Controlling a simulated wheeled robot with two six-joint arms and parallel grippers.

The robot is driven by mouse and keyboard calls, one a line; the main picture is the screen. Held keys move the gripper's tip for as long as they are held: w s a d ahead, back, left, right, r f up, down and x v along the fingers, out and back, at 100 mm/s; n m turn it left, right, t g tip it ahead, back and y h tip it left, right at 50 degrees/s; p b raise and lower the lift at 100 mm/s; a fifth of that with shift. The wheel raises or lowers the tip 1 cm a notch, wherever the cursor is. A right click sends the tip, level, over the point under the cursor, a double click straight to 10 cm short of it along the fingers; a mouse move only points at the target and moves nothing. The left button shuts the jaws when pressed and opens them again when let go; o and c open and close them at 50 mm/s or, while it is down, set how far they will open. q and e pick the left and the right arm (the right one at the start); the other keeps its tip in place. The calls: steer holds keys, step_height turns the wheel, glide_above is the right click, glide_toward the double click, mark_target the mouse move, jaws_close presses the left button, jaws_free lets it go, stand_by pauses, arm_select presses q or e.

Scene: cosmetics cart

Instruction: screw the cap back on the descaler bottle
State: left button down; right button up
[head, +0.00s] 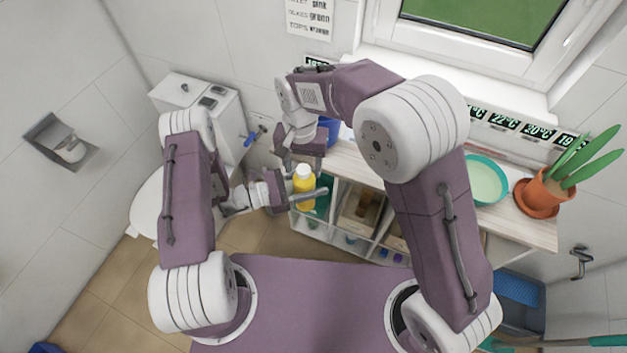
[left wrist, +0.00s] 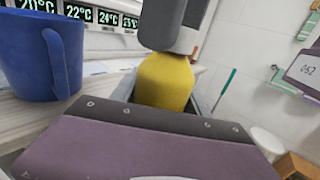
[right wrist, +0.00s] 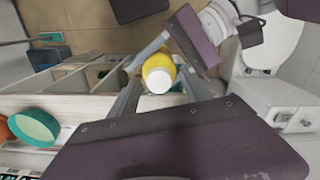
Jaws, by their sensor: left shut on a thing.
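The descaler bottle (head: 304,195) is yellow and about upright. My left gripper (head: 305,193) is shut around its body; in the left wrist view the bottle (left wrist: 165,82) stands just beyond the palm. A white round top, which looks like the cap (right wrist: 159,80), shows on the bottle in the right wrist view. I cannot tell whether it is seated or screwed down. My right gripper (right wrist: 160,88) comes from above, its fingers apart on either side of the white top. A grey finger hides the bottle's top in the left wrist view.
A wooden cart with compartments (head: 345,222) stands beside the bottle. On its top are a blue mug (left wrist: 38,55), a teal bowl (head: 487,180) and a potted plant (head: 542,193). A white toilet (head: 150,205) is at the left.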

step_height(320, 180, up, 12)
stand_by(0.5)
steer(key=d+f, duration=0.7)
steer(key=d, duration=0.7)
steer(key=s+d+f+t, duration=0.1)
steer(key=s+d+f, duration=0.5)
steer(key=s+d, duration=0.4)
steer(key=shift+d+f+n, duration=0.3)
steer(key=shift+f+n, duration=0.1)
